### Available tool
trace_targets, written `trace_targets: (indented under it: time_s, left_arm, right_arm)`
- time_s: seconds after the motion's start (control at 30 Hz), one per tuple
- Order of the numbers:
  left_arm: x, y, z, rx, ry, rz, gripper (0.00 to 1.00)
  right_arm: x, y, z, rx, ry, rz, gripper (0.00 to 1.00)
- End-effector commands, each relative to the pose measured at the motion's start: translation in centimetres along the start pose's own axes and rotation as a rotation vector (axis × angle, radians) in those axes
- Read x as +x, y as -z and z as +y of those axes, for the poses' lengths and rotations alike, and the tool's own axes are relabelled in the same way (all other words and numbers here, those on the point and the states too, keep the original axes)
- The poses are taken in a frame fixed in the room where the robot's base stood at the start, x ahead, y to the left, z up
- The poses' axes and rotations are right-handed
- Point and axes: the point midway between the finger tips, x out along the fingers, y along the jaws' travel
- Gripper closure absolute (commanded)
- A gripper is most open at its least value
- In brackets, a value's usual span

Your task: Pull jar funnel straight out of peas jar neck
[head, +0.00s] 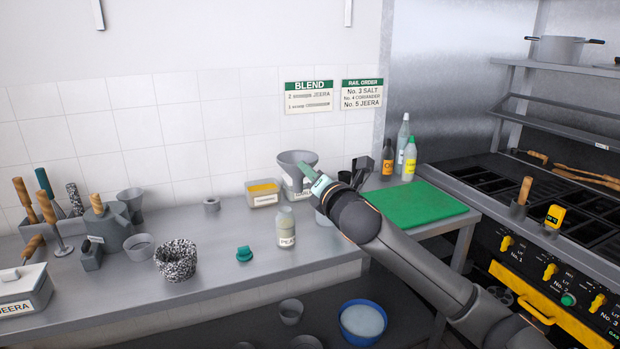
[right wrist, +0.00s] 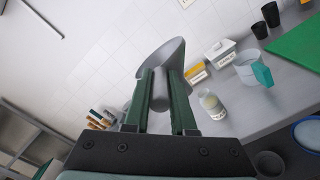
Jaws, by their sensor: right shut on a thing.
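My right gripper (head: 312,180) is shut on the grey jar funnel (head: 296,158), holding it up above the counter. In the right wrist view the funnel (right wrist: 168,58) sits between the two green fingers (right wrist: 161,78), its wide cone beyond the tips and its narrow spout between them. The peas jar (head: 286,230), pale with a "PEA" label, stands upright on the counter, below and left of the funnel in the head view. Its mouth is clear, with the funnel apart from it; the jar also shows in the right wrist view (right wrist: 212,104). My left gripper is not in view.
A teal cap (head: 244,254) and a speckled bowl (head: 176,262) are left of the jar. A yellow-filled tub (head: 263,193) stands behind it. A green board (head: 415,205) lies to the right. A blue bowl (head: 362,322) is below. Counter in front of the jar is free.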

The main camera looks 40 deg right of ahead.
Motion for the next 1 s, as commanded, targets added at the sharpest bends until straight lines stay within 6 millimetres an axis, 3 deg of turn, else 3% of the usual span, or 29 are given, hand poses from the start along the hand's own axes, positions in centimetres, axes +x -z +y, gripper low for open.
trace_targets:
  time_s: [1.0]
  left_arm:
    - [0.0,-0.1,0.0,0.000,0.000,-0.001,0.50]
  right_arm:
    - [0.0,-3.7,3.7,0.000,-0.001,-0.002,1.00]
